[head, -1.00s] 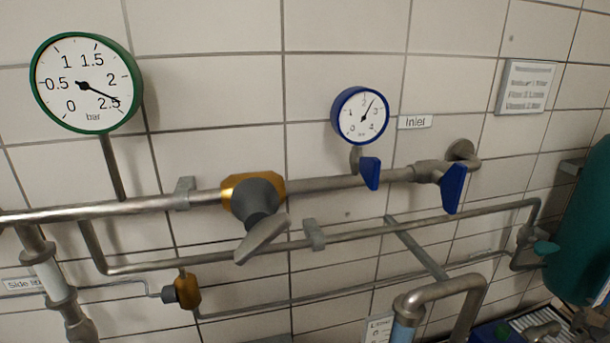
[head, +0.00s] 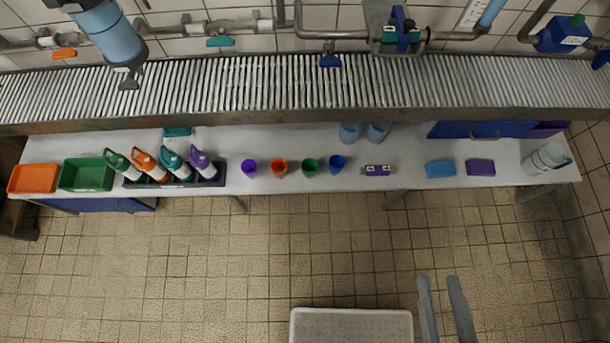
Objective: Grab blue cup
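The blue cup (head: 337,163) stands on the white table, at the right end of a row of small cups. The green cup (head: 310,167) is just left of it, with the orange cup (head: 280,168) and the purple cup (head: 249,168) further left. My gripper (head: 438,280) shows at the bottom right as two grey fingers set apart, with nothing between them. It is well away from the blue cup, below and right of it in the picture, over the tiled floor.
A ribbed metal shelf (head: 250,85) runs behind the white table (head: 400,178). A small purple-and-white item (head: 377,170) lies right of the blue cup. A pale tray-like surface (head: 350,328) is at the bottom.

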